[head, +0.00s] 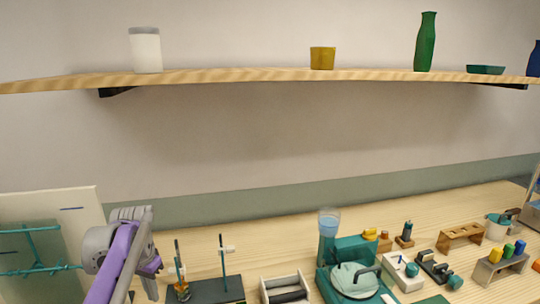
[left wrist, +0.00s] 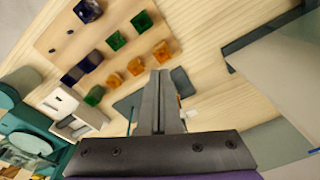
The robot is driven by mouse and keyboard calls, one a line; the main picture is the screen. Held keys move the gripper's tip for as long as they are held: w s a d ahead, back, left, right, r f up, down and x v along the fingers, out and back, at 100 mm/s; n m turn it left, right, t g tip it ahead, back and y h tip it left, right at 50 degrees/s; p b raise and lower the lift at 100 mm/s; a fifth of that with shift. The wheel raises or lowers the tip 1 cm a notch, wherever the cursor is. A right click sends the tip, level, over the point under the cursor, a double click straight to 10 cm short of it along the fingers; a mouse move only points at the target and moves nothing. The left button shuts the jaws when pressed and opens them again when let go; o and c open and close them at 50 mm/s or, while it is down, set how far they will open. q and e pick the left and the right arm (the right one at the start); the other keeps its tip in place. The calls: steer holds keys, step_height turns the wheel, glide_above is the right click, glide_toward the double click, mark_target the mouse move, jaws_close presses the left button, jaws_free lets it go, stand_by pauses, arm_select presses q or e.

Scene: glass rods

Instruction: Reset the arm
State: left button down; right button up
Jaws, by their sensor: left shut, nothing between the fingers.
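My left arm, purple and grey, comes in at the lower left of the head view, raised over the left part of the table. In the left wrist view my left gripper (left wrist: 160,75) shows as two dark fingers pressed together with nothing between them. The fingers point over the table, apart from the coloured glass pieces. Those pieces, such as a green one (left wrist: 141,21), an orange one (left wrist: 161,51) and a dark blue one (left wrist: 88,10), stand on a pale wooden board (left wrist: 52,30) with dark holes. My right gripper is in neither view.
A wooden shelf (head: 250,77) with a green bottle (head: 426,42) and jars spans the wall above. A dark stand with rods (head: 224,262), a white tray (head: 264,287) and a teal machine (head: 328,282) crowd the table. Small racks fill the right side. Bare table lies behind them.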

arm_select(q)
steer(key=s+d+f+n+t, duration=0.1)
steer(key=s+d+f, duration=0.3)
steer(key=s, duration=0.4)
steer(key=s+d+f+n+t, duration=0.1)
steer(key=s+d+f, duration=0.3)
steer(key=s, duration=0.5)
steer(key=s+d+f+t, duration=0.2)
steer(key=s+d+f, duration=0.2)
steer(key=s, duration=0.4)
steer(key=shift+s+f+n+t, duration=0.15)
steer(key=shift+f+n+t, duration=0.15)
steer(key=shift+n, duration=0.1)
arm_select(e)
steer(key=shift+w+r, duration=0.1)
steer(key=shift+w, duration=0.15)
arm_select(q)
steer(key=shift+a+r, duration=0.1)
